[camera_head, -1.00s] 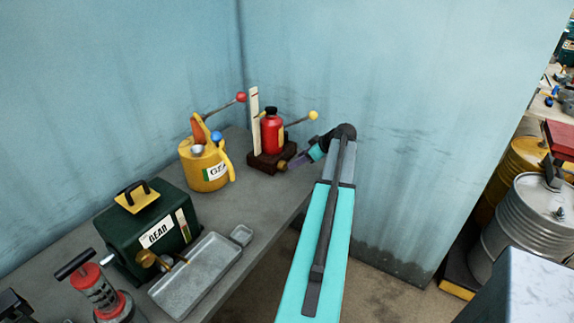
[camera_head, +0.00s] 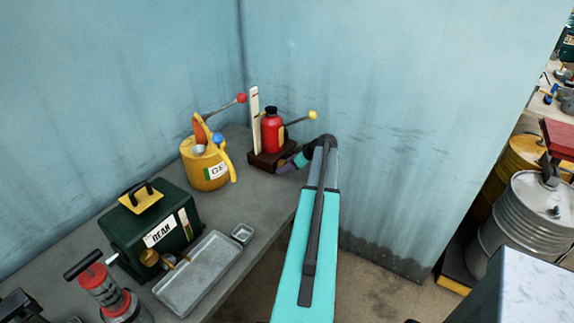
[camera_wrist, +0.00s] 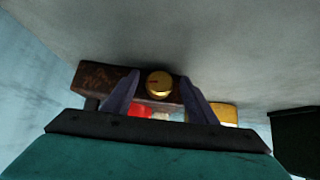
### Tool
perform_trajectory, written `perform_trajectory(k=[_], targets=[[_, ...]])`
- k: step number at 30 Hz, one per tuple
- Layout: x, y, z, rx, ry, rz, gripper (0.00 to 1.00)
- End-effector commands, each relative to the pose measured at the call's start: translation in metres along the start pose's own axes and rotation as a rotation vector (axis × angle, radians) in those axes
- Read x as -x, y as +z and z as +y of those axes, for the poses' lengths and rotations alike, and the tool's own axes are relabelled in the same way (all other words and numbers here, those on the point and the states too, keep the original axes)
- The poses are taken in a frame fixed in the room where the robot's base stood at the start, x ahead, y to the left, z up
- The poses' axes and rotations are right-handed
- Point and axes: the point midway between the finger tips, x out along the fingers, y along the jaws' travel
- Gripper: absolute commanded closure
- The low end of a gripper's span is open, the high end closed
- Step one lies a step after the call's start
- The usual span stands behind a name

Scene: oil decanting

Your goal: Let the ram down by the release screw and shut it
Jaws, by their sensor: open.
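The red jack (camera_head: 272,134) with a black top stands on a dark brown base (camera_head: 262,158) at the back of the bench. A pale upright scale (camera_head: 255,118) stands beside it. The release screw, a round brass knob with a red mark (camera_wrist: 159,83), shows in the wrist view on the front of the base (camera_wrist: 98,84). My gripper (camera_wrist: 158,88) is open, one finger on each side of the knob, and I cannot tell whether either touches it. In the head view my gripper (camera_head: 285,166) is at the base's right front corner and hides the knob.
A lever with a yellow ball (camera_head: 313,115) sticks out right of the jack. A yellow oil can (camera_head: 207,168) stands to its left. A green tank (camera_head: 150,230) and a grey tray (camera_head: 194,272) are nearer. Blue walls close the corner.

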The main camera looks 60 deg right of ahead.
Motion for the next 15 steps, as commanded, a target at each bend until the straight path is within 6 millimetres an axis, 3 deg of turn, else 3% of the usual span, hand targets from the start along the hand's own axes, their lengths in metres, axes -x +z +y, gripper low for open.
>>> perform_trajectory(k=[3,10,15], targets=[[0.0001,0.0001,0.0000,0.000,0.000,0.000,0.51],[0.0003,0.0001,0.0000,0.000,0.000,0.000,0.89],[-0.0004,0.0006,0.0009,-0.008,-0.008,0.000,0.89]])
